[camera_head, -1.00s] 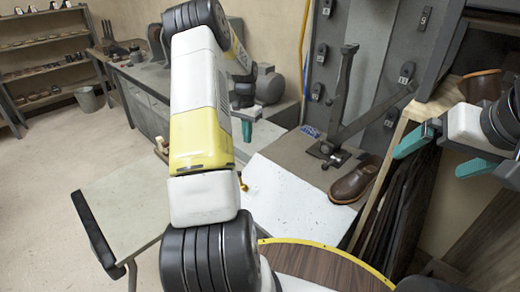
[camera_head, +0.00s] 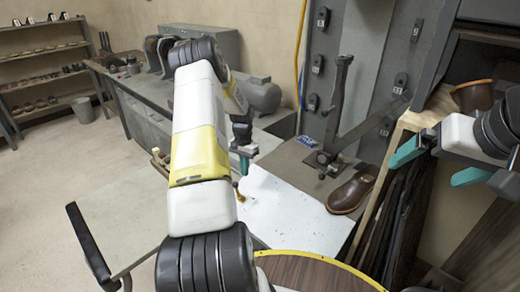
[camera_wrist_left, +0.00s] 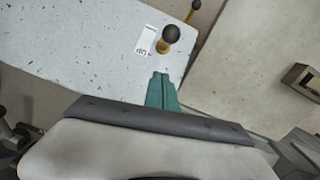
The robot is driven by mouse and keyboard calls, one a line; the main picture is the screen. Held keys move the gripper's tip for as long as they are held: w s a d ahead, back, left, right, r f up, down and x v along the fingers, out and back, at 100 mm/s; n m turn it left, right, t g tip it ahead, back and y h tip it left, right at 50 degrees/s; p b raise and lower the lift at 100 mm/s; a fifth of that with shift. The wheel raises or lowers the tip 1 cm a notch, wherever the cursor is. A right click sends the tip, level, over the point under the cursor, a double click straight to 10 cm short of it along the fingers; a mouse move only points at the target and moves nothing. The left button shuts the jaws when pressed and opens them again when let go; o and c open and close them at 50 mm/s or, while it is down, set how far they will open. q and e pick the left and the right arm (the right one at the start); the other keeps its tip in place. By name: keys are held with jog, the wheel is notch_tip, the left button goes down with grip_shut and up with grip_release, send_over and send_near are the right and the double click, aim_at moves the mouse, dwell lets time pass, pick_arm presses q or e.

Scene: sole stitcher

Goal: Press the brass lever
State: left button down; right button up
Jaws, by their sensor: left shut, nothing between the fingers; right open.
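A dark round knob on a short brass stem (camera_wrist_left: 172,34), which looks like the brass lever, stands on the pale speckled panel in the left wrist view, beside a small white label. In the head view a small brass-coloured piece (camera_head: 240,195) shows at the edge of the white panel; its knob is hard to make out. My left gripper (camera_head: 243,165) is shut and empty, just above that piece. In the left wrist view its teal fingertips (camera_wrist_left: 161,78) show below the knob in the picture, apart from it. My right gripper (camera_head: 436,165) is open and empty at the right.
A brown shoe (camera_head: 353,188) sits beside a grey metal post (camera_head: 338,105). A pale table (camera_head: 120,215) stands at left. A wooden round top with yellow edging (camera_head: 315,275) is at the bottom. A second brass-coloured piece (camera_wrist_left: 194,8) is at the wrist view's top.

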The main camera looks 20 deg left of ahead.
pick_arm(q)
jog(key=shift+s+a+f, duration=0.1)
jog(key=shift+s+a, duration=0.1)
jog(key=shift+s, duration=0.7)
jog(key=shift+s+a+f, duration=0.1)
jog(key=shift+s+a, duration=0.1)
jog(key=shift+s, duration=0.7)
jog(key=shift+s, duration=0.15)
